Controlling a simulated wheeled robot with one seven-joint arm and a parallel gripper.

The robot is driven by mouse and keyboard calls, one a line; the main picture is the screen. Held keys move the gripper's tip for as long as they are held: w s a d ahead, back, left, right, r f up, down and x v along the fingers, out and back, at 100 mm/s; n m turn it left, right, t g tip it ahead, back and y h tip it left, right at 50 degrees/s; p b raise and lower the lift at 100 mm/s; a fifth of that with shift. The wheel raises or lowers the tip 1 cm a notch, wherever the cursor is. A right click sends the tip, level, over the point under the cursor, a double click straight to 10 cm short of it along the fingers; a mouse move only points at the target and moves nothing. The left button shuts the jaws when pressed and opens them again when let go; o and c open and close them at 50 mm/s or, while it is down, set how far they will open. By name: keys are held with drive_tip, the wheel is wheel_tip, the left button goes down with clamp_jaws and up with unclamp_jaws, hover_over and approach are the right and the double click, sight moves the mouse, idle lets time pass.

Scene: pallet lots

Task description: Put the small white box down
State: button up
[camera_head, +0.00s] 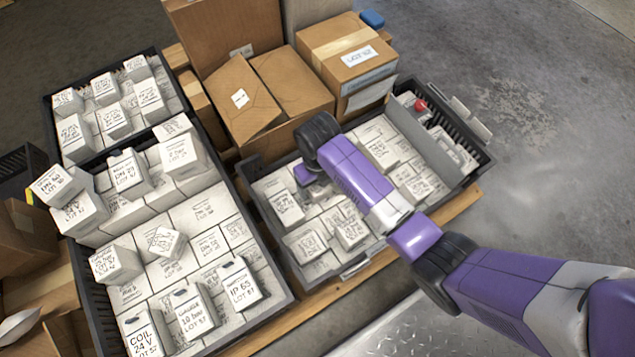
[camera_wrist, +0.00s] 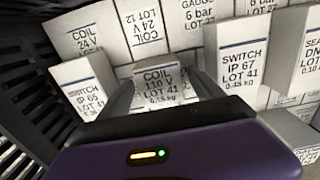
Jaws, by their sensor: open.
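In the wrist view a small white box (camera_wrist: 158,77), marked COIL 110 V LOT 41, sits between the two fingers of my open gripper (camera_wrist: 163,88). Its labelled face is up toward the camera, with other white boxes around it. I cannot tell whether the fingers touch it. In the head view my gripper (camera_head: 306,176) points down at the left back part of the right black crate (camera_head: 259,218). My wrist and forearm hide the box there.
The wrist view shows the slatted crate wall (camera_wrist: 22,88) close on the left and a SWITCH box (camera_wrist: 240,62) close on the right. Cardboard boxes (camera_head: 345,58) stand behind the crate. Another full crate (camera_head: 262,262) lies to the left. Bare floor is at right.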

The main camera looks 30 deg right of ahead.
sight(317, 184)
wheel_tip(317, 184, up, 12)
drive_tip(key=p, duration=0.6)
drive_tip(key=shift+r, duration=0.15)
